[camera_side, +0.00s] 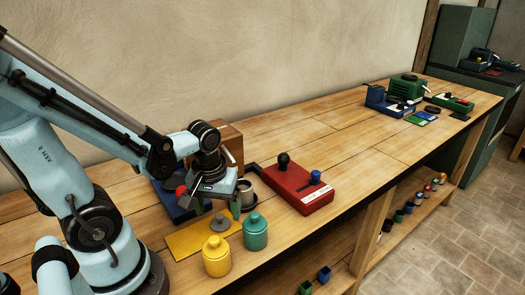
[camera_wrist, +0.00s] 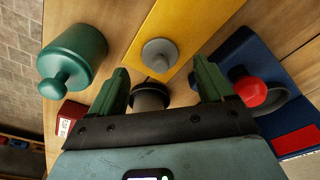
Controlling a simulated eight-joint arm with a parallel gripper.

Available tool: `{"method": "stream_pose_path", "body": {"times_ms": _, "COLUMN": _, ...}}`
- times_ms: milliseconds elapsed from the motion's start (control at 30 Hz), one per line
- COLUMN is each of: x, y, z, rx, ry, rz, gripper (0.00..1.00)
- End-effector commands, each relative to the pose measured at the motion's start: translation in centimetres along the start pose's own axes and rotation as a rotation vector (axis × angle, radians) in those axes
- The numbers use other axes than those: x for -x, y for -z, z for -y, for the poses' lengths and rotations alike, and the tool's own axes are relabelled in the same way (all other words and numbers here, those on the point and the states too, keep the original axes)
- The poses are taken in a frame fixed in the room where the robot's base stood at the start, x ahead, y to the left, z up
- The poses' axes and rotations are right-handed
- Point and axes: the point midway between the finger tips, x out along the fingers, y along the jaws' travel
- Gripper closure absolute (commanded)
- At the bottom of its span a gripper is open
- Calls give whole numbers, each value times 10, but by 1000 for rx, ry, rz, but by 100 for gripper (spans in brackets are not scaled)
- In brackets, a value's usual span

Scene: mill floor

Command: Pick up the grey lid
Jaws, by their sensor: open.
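The grey lid (camera_side: 219,222), round with a knob on top, lies on a flat yellow plate (camera_side: 185,241) near the front of the bench. In the wrist view the lid (camera_wrist: 159,54) is on the yellow plate (camera_wrist: 178,22), just beyond the gap between my fingertips. My gripper (camera_side: 217,207) is open, with its green fingers pointing down close to the lid. In the wrist view my gripper (camera_wrist: 162,68) is empty between the fingers. I cannot tell the exact height of the fingertips above the plate.
A yellow jar (camera_side: 217,260) and a teal jar (camera_side: 255,233) stand close in front. A dark grey pot (camera_side: 247,194) and a red control box (camera_side: 297,188) are to the right. A blue device (camera_wrist: 240,52) with a red knob (camera_wrist: 251,91) is beside my fingers. The middle bench is clear.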

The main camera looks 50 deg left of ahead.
Motion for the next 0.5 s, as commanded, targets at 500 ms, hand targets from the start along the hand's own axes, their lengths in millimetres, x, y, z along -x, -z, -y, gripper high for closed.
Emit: {"method": "stream_pose_path", "body": {"times_ms": 500, "x": -28, "y": -1, "z": 0, "rx": 0, "ry": -1, "rz": 0, "gripper": 19}}
